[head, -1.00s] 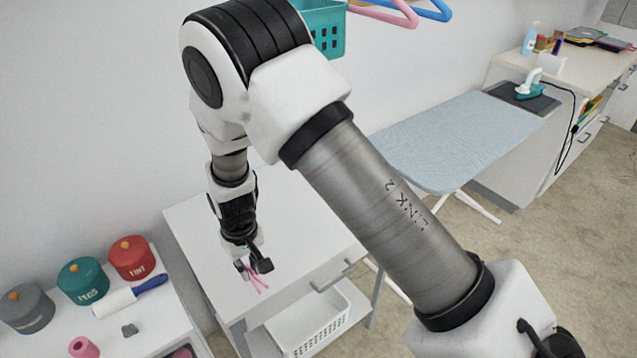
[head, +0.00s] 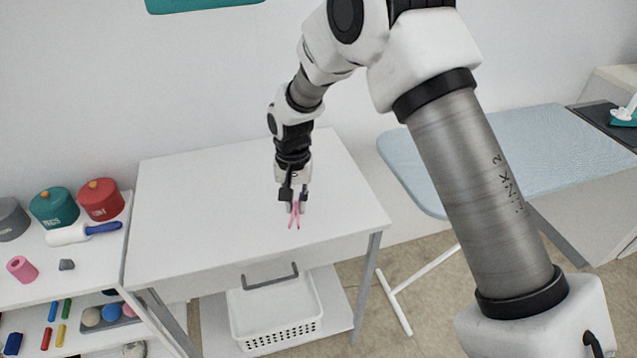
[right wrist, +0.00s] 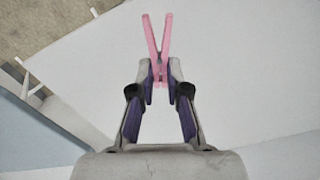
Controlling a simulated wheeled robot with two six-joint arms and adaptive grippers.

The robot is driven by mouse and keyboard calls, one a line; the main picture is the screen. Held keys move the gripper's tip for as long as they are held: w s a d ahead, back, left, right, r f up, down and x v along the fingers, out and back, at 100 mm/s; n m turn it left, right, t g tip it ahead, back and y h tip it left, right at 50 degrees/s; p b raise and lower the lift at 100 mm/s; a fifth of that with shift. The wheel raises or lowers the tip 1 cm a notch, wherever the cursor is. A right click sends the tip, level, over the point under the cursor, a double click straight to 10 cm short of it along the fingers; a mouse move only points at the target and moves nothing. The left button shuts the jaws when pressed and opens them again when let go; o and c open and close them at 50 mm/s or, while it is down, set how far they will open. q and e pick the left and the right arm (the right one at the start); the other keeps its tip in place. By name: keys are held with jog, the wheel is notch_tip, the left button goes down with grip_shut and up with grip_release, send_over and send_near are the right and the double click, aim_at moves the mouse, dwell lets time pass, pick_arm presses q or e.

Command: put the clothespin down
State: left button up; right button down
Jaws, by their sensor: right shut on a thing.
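The pink clothespin (head: 295,215) is held at the tips of my right gripper (head: 294,197), over the white table (head: 200,200). In the right wrist view the clothespin (right wrist: 157,45) sits between the two fingertips of my right gripper (right wrist: 160,82), its two legs spread in a V away from the fingers. The fingers are shut on it. I cannot tell whether the clothespin touches the tabletop. My left gripper is not in view.
The tabletop around the gripper is clear. A white basket (head: 275,315) stands on the shelf below. A blue ironing board (head: 520,160) stands at right.

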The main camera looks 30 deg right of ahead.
jog(key=shift+w+d+r, duration=0.1)
jog(key=shift+w+d, duration=0.2)
jog(key=shift+w, duration=0.4)
jog(key=d, duration=0.2)
jog(key=w+d+p, duration=0.1)
jog(key=d+r, duration=0.1)
jog(key=d, duration=0.1)
jog(key=shift+w+d, duration=0.2)
jog(key=shift+d, duration=0.15)
jog(key=p, duration=0.2)
send_over(331, 183)
jog(key=shift+w+a+f, duration=0.1)
jog(key=shift+a+f, duration=0.05)
jog(key=shift+f, duration=0.7)
jog(key=shift+d+f, duration=0.2)
notch_tip(331, 183, down, 2)
jog(key=shift+f, duration=0.25)
jog(key=shift+w+f, duration=0.1)
jog(key=shift+f, duration=0.25)
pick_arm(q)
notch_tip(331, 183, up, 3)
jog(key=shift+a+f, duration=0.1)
pick_arm(e)
jog(key=c, duration=1.2)
grip_release()
jog(key=shift+f, duration=0.15)
